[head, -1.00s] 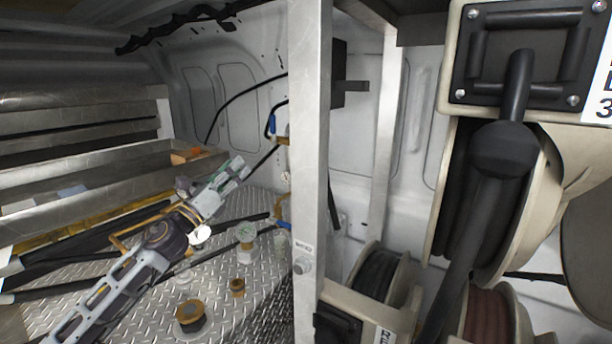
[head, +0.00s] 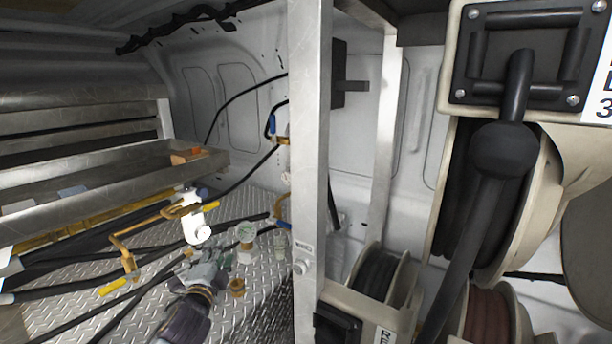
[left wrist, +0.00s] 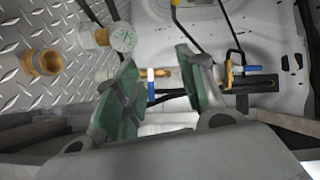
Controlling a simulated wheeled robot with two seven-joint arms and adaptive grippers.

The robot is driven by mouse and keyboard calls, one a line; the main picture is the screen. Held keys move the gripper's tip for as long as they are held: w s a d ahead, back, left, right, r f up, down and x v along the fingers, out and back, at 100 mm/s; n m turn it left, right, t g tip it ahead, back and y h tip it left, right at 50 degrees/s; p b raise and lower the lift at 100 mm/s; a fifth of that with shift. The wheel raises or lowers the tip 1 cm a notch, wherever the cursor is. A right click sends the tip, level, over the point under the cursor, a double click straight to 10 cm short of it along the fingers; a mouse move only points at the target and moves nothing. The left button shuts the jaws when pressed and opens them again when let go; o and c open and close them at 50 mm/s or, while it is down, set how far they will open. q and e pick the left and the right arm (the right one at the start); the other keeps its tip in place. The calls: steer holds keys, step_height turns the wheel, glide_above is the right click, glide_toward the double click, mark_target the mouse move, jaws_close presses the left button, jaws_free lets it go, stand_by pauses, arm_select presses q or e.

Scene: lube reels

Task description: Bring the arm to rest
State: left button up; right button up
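My left gripper (head: 210,265) is low in the head view, its arm rising from the bottom edge over the diamond-plate surface (head: 262,300). In the left wrist view its two green-padded fingers (left wrist: 156,58) stand apart with nothing held between them. Behind the gap are a pipe fitting and a blue valve handle (left wrist: 151,85), which look apart from the fingers. My right gripper is in neither view.
A gauge (head: 246,232) and a brass fitting (head: 237,287) stand close to the left gripper's right. A white fitting (head: 194,220) and bent yellow bar (head: 150,222) are just behind. A metal post (head: 309,150) and hose reels (head: 380,275) fill the right; shelves (head: 100,170) the left.

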arm_select(q)
steer(key=s+f+n+g+y, duration=0.1)
steer(key=s+f+n+g, duration=0.75)
steer(key=s+f, duration=0.75)
steer(key=s+d+f+n+g+h, duration=0.1)
steer(key=s+f+n+g, duration=0.2)
steer(key=s, duration=0.5)
steer(key=s+f+n+g+h, duration=0.1)
steer(key=s+f+n+g, duration=0.15)
steer(key=s+f, duration=0.45)
steer(key=s+f+g, duration=0.1)
steer(key=s+f, duration=0.2)
steer(key=f, duration=2.9)
steer(key=s+a+f, duration=0.3)
steer(key=s+f, duration=0.6)
steer(key=s, duration=0.1)
steer(key=s+a+f+m+g, duration=0.1)
steer(key=s+a+f, duration=0.2)
steer(key=s+f, duration=0.7)
steer(key=shift+s+f+g+y, duration=0.3)
steer(key=shift+s+y, duration=0.1)
steer(key=shift+s, duration=0.4)
steer(key=shift+a, duration=0.1)
steer(key=shift+c, duration=0.4)
